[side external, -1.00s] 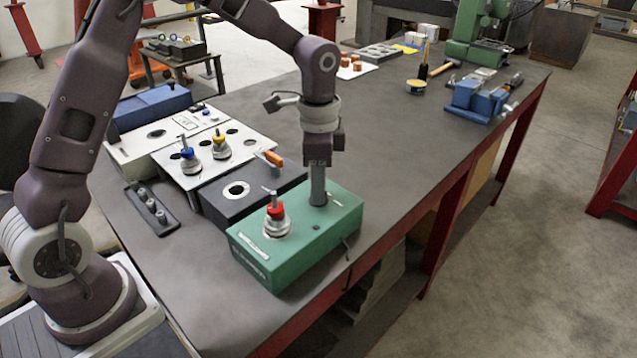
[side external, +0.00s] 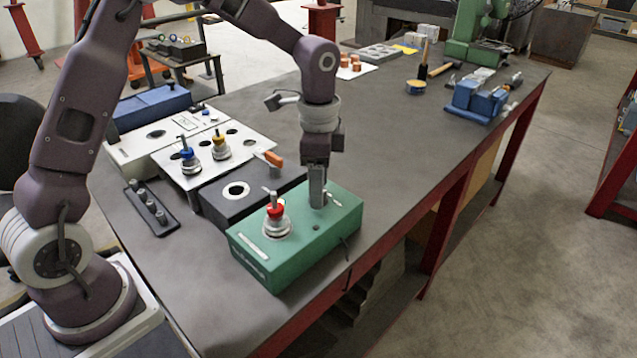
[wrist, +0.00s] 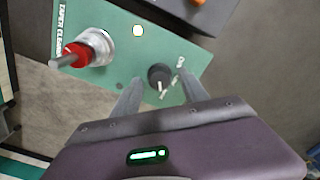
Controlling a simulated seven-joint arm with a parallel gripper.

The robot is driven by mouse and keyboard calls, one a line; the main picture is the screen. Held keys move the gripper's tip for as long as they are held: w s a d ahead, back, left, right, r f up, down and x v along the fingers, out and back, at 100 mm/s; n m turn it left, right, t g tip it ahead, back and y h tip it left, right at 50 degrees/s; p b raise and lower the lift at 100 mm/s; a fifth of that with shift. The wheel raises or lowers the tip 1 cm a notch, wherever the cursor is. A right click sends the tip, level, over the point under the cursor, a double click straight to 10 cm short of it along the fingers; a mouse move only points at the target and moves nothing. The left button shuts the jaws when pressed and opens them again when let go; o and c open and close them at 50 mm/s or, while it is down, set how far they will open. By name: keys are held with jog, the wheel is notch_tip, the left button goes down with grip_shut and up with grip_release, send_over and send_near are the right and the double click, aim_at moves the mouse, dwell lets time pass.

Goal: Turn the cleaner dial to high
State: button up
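The green cleaner box (side external: 300,245) sits at the near edge of the bench, its label readable as "TAPER" plus a partly cut word in the wrist view (wrist: 120,60). Its small black dial (wrist: 158,75) has a pale pointer line and white marks beside it. The dial is hidden behind my fingers in the side view. My gripper (side external: 318,203) points straight down over the box's far right part. In the wrist view, my gripper (wrist: 158,84) is open, with one finger on each side of the dial. I cannot tell whether either finger touches it.
A red-collared holder (side external: 276,215) stands in the box's near left part. A dark block with a hole (side external: 237,190), a white plate (side external: 245,143) with blue and yellow holders, and a rack (side external: 152,208) lie left of it.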

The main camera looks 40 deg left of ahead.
notch_tip(320, 180, up, 7)
dwell(0.5)
jog(key=shift+s+r, duration=0.1)
notch_tip(320, 180, up, 5)
jog(key=n+t, duration=0.1)
jog(key=n, duration=0.1)
send_over(298, 213)
jog(key=s+a+r+n+t, duration=0.15)
jog(key=s+r+n, duration=0.25)
jog(key=s, duration=0.6)
jog(key=s+f+n+t, duration=0.2)
jog(key=s+n+t, duration=0.1)
jog(key=s, duration=0.7)
jog(key=shift+s+n, duration=0.4)
jog(key=shift+n, duration=0.4)
